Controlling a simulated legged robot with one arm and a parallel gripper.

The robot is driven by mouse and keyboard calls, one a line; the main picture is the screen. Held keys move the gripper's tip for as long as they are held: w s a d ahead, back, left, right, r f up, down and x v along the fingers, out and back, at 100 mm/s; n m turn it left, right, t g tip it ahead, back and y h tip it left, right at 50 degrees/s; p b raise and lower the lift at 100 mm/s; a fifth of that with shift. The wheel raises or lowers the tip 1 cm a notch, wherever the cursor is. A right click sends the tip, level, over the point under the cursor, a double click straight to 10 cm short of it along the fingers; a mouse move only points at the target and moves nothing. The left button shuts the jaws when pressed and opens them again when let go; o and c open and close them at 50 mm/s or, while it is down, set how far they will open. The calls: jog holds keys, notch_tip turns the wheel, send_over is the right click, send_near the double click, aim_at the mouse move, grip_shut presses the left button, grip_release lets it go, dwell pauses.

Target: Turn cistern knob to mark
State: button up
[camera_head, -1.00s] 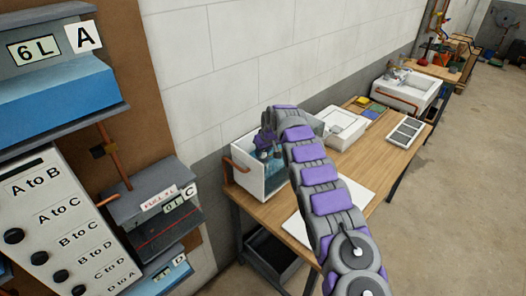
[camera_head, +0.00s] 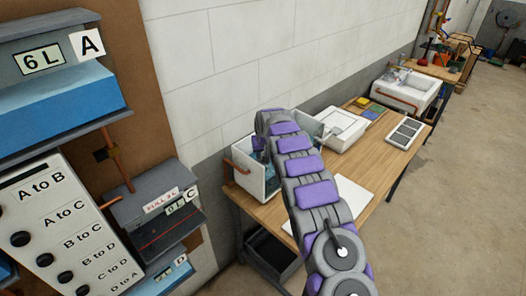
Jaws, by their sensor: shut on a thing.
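The cistern (camera_head: 246,179) is an open white box with blue inside and a copper pipe at its left, on the near end of the wooden bench. My arm reaches over it from the lower right and bends down at its far end. My gripper (camera_head: 259,146) is at the cistern's upper part, mostly hidden by my own arm. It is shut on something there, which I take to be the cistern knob. The knob, its mark and the fingertips are hidden, so I cannot tell how far the knob is turned.
A white tray (camera_head: 343,130), coloured pads (camera_head: 369,108) and a grey slotted panel (camera_head: 404,131) lie along the bench (camera_head: 377,157). A white sink (camera_head: 408,97) stands beyond. A wall board with tanks and a labelled knob panel (camera_head: 62,225) is at left. The floor at right is clear.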

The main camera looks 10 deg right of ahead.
jog(key=shift+a+m+h, duration=0.15)
jog(key=shift+m+h, duration=0.65)
jog(key=shift+m, duration=1.2)
jog(key=o, duration=1)
jog(key=shift+o, duration=0.2)
jog(key=v, duration=1.7)
jog(key=shift+a+p, duration=0.2)
jog(key=shift+p, duration=0.2)
jog(key=shift+w+r, duration=0.1)
jog(key=shift+r, duration=0.05)
